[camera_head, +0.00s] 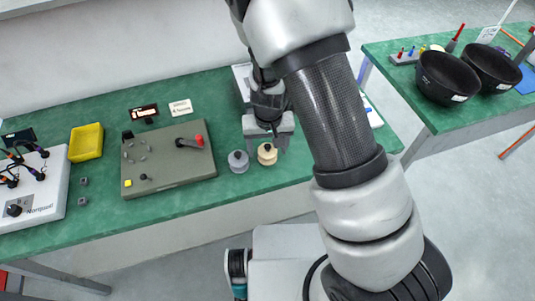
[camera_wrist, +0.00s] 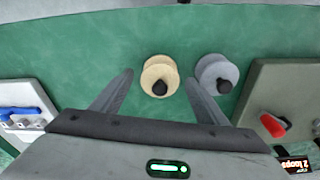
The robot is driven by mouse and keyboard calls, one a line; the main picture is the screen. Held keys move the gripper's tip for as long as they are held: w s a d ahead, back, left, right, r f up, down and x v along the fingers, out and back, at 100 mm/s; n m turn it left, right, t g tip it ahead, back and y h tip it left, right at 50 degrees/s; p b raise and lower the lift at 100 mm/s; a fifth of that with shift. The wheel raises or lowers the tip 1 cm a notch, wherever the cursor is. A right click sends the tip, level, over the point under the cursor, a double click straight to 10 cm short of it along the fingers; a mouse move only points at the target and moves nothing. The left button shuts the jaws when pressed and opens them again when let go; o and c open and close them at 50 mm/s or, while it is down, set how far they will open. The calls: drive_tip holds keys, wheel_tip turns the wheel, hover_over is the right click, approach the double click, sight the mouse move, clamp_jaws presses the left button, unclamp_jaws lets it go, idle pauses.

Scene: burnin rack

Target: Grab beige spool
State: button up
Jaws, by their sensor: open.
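The beige spool (camera_head: 267,154) stands upright on the green table, just right of a grey spool (camera_head: 238,161) in the head view. It has a dark knob on top. In the wrist view the beige spool (camera_wrist: 160,74) lies ahead of and between my fingers, and the grey spool (camera_wrist: 216,73) is close to its right. My gripper (camera_head: 268,140) is open and empty, above and just behind the beige spool in the head view. In the wrist view my gripper (camera_wrist: 162,88) has its fingers spread wide, with the right finger near the grey spool.
A grey-green panel (camera_head: 170,172) with a red-handled lever is left of the spools. A yellow tray (camera_head: 86,142) and a white box (camera_head: 40,190) with cables are farther left. Black bowls (camera_head: 448,77) stand on another table at right. The table's front edge is near the spools.

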drive_tip(key=shift+w+f, duration=0.1)
drive_tip(key=shift+f, duration=0.25)
drive_tip(key=c, duration=1.2)
